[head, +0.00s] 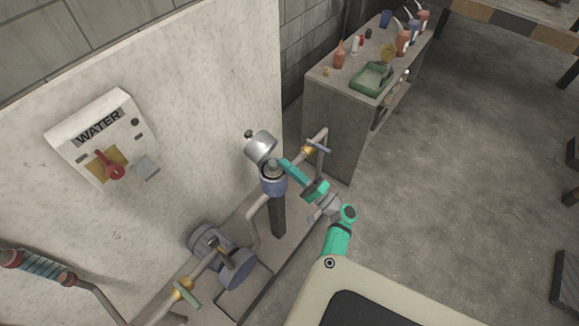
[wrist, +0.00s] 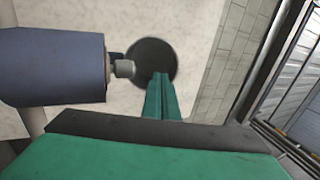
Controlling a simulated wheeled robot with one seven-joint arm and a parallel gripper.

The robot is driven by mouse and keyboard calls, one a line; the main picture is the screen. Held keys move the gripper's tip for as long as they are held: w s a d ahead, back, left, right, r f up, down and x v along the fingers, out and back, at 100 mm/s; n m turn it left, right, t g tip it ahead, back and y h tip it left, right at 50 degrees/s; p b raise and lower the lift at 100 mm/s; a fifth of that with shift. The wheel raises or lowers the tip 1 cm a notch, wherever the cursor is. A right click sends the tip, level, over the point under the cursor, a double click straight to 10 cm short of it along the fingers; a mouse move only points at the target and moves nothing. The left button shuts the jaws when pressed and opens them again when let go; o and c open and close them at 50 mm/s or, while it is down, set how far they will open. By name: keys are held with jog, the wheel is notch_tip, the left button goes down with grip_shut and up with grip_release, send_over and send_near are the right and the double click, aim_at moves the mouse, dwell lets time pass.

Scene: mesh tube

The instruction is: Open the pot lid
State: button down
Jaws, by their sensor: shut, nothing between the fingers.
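The pot (head: 273,184) is a blue-grey cylinder on top of a dark post, with a small fitting at its top. The silver domed lid (head: 260,146) with a dark knob stands tilted up behind the pot, off its top. In the wrist view the pot (wrist: 50,68) lies sideways at the left. A dark round shape (wrist: 146,55), apparently the lid's inside, is beyond my fingertips. My gripper (head: 284,163) is shut and empty at the pot's upper right, near the lid. Its closed fingers (wrist: 160,77) point toward the dark round shape. Whether they touch it is unclear.
A pale wall with a WATER box (head: 105,140) is at the left. Pipes with a valve handle (head: 318,147) run close to the pot's right, and a pump (head: 225,258) sits below. A cluttered bench (head: 340,91) is behind. Open floor lies at the right.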

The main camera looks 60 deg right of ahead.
send_near(256, 140)
jog(key=x, duration=0.5)
jog(key=shift+d+f, duration=0.1)
jog(key=shift+d, duration=0.05)
jog(key=shift+w+d+r, duration=0.1)
jog(key=shift+w+r, duration=0.15)
jog(key=shift+w, duration=0.4)
jog(key=shift+w, duration=0.1)
